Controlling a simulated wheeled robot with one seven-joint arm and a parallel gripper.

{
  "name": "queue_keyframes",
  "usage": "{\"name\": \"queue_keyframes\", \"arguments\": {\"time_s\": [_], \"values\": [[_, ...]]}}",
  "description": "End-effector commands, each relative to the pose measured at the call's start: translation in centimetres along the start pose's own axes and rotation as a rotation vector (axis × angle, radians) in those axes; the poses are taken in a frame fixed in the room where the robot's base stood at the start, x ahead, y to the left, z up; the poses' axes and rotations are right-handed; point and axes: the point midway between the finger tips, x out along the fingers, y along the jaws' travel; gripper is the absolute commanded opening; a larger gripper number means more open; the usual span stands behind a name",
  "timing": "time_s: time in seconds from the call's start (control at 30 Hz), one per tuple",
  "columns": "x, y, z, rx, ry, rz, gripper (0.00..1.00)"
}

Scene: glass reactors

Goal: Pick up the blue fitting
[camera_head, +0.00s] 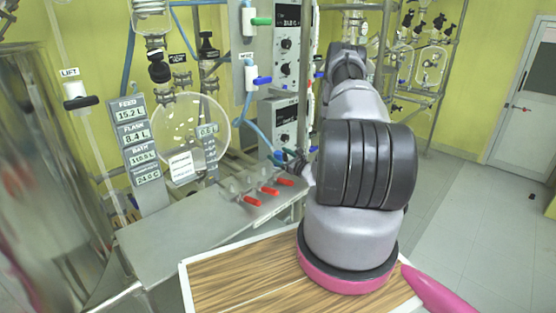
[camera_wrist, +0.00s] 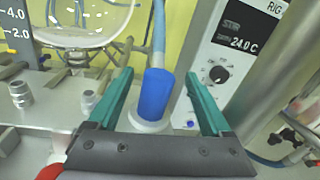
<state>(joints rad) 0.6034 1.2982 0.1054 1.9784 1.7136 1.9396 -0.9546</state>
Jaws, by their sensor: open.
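The blue fitting (camera_wrist: 155,93) is an upright blue cylinder in the wrist view. A light blue hose (camera_wrist: 158,40) runs up from its top, and a pale round collar (camera_wrist: 150,126) is at its base. My gripper (camera_wrist: 157,79) is open, with one green finger on each side of the fitting. Gaps show between the fitting and both fingers, so it is not gripped. In the head view, my arm hides most of the gripper. A small blue part (camera_head: 279,157) beside the arm may be the fitting; it is too small to be sure.
A round glass vessel (camera_wrist: 90,20) is at the upper left. Metal fittings (camera_wrist: 20,94) stand on the steel surface at left. Red-handled valves (camera_head: 268,190) line the bench by my arm.

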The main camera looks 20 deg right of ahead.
Motion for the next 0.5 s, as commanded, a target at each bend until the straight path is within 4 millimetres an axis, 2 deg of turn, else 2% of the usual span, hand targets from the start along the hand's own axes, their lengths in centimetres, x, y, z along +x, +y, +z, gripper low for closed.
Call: {"name": "queue_keyframes", "arguments": {"time_s": [0.23,0.5], "values": [[2.2,0.1,0.2,-0.001,-0.002,0.003,0.83],[5.9,0.0,0.3,0.0,-0.002,0.002,0.83]]}}
